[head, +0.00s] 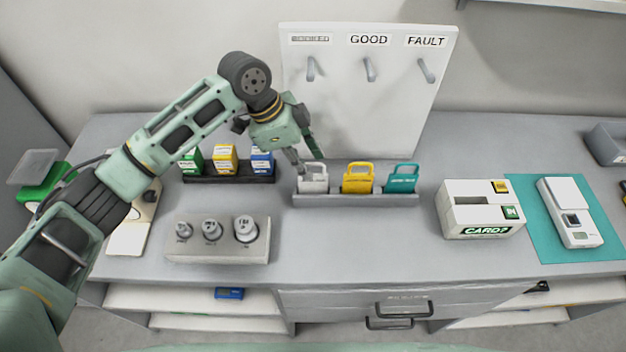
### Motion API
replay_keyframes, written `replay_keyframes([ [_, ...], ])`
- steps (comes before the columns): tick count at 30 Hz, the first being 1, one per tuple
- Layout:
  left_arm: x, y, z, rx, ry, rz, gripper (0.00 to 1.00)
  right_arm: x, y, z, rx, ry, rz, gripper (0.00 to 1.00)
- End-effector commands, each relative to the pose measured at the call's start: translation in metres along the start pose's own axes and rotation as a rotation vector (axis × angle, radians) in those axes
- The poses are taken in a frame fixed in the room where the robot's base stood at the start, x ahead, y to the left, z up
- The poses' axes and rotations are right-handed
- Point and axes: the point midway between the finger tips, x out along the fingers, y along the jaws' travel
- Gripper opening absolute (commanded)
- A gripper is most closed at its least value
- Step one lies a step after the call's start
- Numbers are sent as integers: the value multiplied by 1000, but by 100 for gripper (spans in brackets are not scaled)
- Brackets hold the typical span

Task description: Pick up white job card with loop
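The white job card with a loop (313,183) stands upright at the left end of a grey card rack (350,201), beside a yellow card (357,180) and a teal card (402,179). My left gripper (309,163) reaches down from the upper left to the top of the white card. Its two fingertips show apart, one at the left of the loop and one behind it to the right. The gripper looks open; whether a finger touches the loop is not clear. The card still sits in the rack. My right gripper is not in view.
A white board with hooks (370,110), labelled GOOD and FAULT, stands behind the rack. A dark rack (230,178) of coloured boxes and a weight block (218,245) are at left. A CARD? box (480,215) and scale (570,215) are at right.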

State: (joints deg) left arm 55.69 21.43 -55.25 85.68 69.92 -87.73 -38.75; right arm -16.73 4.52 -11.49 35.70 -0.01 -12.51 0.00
Motion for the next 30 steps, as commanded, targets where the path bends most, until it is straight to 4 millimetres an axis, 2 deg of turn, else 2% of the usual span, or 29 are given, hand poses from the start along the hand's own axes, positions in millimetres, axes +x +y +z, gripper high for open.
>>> replay_keyframes([
  [3, 13, 4, -4, -1, 0, 4, 28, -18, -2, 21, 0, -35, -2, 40],
  [6, 29, 5, -3, -1, -1, 4, 28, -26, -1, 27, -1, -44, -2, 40],
  [12, 47, 4, -2, 0, 0, 0, 28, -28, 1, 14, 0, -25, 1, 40],
  [18, 48, 4, -2, 1, 0, 0, 28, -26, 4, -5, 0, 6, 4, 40],
  [27, 48, 4, -2, 0, 0, -1, 2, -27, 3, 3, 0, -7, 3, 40],
  [30, 48, 4, -2, 0, 0, -1, 0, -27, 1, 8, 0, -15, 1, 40],
])
